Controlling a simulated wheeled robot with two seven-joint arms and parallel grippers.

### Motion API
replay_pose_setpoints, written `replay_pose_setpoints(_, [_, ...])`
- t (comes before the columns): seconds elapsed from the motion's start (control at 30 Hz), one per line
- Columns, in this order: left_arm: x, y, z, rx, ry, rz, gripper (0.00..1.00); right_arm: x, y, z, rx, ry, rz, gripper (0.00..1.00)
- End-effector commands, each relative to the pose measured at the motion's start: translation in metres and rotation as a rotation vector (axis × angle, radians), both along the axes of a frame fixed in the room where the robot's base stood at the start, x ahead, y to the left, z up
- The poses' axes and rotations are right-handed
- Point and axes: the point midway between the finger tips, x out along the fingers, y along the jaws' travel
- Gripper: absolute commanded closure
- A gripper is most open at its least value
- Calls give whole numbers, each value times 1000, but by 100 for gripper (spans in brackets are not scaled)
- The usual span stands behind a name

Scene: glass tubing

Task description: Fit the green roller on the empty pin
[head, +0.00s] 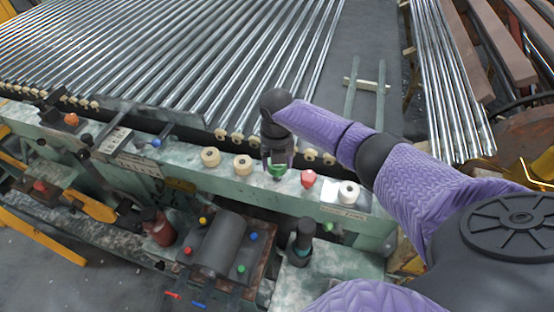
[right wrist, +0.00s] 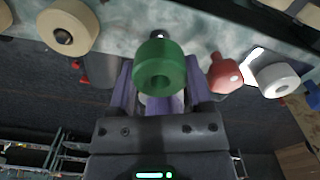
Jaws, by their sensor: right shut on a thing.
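The green roller (head: 277,171) is held in my right gripper (head: 278,162), low over the pale green rail of the machine. In the right wrist view the green roller (right wrist: 158,70) shows its round face and central hole, with the fingers shut at its sides. A small dark, pale-tipped thing (right wrist: 158,35) shows just beyond the roller's edge; I cannot tell whether it is the empty pin. In the head view the gripper and roller hide the rail beneath them, so I cannot tell whether the roller is around a pin. My left gripper is not in view.
Cream rollers (head: 210,157) (head: 243,165) sit left of the green roller on the rail. A red knob (head: 308,178) and a white roller (head: 348,193) stand close on its right. Glass tubes (head: 230,60) lie behind. A dark cylinder (head: 220,243) is below.

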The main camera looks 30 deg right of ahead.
Motion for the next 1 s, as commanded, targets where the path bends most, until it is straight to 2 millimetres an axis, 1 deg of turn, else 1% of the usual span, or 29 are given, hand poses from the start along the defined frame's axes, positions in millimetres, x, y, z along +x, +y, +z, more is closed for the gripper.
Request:
replay_pose_setpoints(0.3, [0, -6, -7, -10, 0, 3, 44, 0, 0, -9, 0, 0, 0, 93])
replay_pose_setpoints(0.57, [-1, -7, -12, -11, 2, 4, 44, 0, 0, -16, 0, 0, 0, 93])
replay_pose_setpoints(1.0, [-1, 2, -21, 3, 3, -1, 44, 0, 0, -27, 0, 1, 0, 93])
